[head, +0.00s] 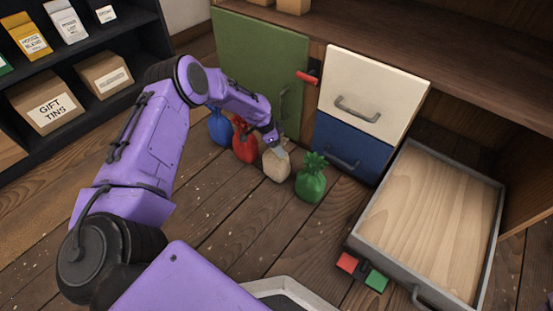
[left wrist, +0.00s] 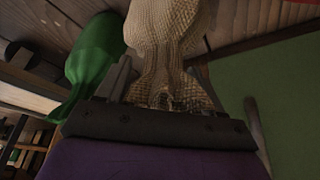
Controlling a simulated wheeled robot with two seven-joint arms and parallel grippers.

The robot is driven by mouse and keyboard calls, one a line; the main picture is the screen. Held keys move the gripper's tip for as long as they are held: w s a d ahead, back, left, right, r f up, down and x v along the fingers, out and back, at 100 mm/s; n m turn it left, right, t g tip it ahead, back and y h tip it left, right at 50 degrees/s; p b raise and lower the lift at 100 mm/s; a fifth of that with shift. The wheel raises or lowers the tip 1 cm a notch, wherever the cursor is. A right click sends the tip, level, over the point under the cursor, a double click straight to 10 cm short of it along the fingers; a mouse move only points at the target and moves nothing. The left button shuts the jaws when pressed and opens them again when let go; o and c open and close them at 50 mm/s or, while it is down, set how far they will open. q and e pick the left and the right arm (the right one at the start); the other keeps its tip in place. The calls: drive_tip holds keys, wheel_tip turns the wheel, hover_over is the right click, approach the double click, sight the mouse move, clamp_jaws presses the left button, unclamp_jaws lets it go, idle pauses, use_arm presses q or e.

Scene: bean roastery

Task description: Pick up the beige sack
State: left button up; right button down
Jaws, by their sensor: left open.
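The beige sack (head: 276,167) stands on the wooden floor between the red sack (head: 244,147) and the green sack (head: 311,184). My left gripper (head: 277,146) is at the top of the beige sack, reaching down from above. In the left wrist view, the beige sack's gathered neck (left wrist: 165,65) lies between the two open fingers (left wrist: 163,80). I cannot tell whether either finger touches the cloth. The sack's tied top is partly hidden by the gripper in the head view. My right gripper is not in view.
A blue sack (head: 220,129) stands left of the red one. Behind are a green door (head: 258,62) with a red latch (head: 307,78), a white drawer front (head: 375,80) and a blue one (head: 350,145). An empty open drawer (head: 362,225) juts out at right.

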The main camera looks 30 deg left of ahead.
use_arm(q)
clamp_jaws()
idle(1.3)
drive_tip(key=shift+r, duration=0.1)
